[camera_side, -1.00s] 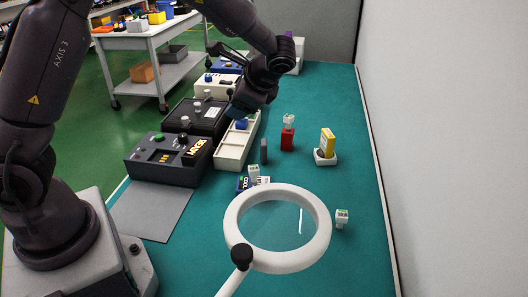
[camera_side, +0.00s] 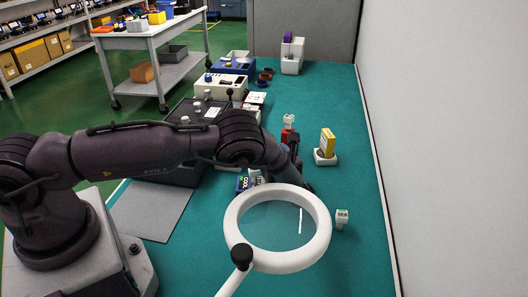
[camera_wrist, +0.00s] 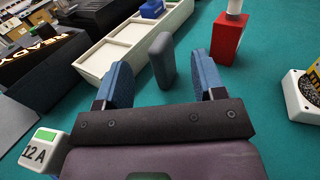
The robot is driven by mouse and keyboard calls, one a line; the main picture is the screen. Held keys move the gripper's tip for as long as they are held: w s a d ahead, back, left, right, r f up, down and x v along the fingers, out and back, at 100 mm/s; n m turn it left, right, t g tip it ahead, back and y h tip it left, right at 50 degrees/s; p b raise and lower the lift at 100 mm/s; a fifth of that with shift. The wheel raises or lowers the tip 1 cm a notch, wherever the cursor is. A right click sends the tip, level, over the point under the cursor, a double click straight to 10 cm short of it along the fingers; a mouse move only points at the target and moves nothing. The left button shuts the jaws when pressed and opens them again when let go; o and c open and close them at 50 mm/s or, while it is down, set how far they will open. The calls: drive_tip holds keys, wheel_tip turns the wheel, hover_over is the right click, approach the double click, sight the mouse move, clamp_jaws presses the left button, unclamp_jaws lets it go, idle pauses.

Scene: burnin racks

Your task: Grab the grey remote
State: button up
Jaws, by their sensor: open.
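The grey remote (camera_wrist: 162,62) stands upright on the teal mat in the wrist view, a slim dark grey slab with a rounded top. My gripper (camera_wrist: 162,80) is open, its two blue-padded fingers apart, one to each side of the remote in the picture. The remote shows just beyond the fingertips, with nothing held between them. In the side view my arm hides the remote and most of my gripper.
A cream tray (camera_wrist: 100,58) stands close left of the remote, and a red block (camera_wrist: 228,38) stands to its right. A yellow item in a white holder (camera_side: 325,157) is farther right. A white ring magnifier (camera_side: 232,219) and a small labelled block (camera_side: 341,219) are in front.

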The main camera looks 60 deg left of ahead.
drive_tip(key=x, duration=0.5)
drive_tip(key=shift+w+a, duration=0.1)
drive_tip(key=shift+a, duration=0.3)
clamp_jaws()
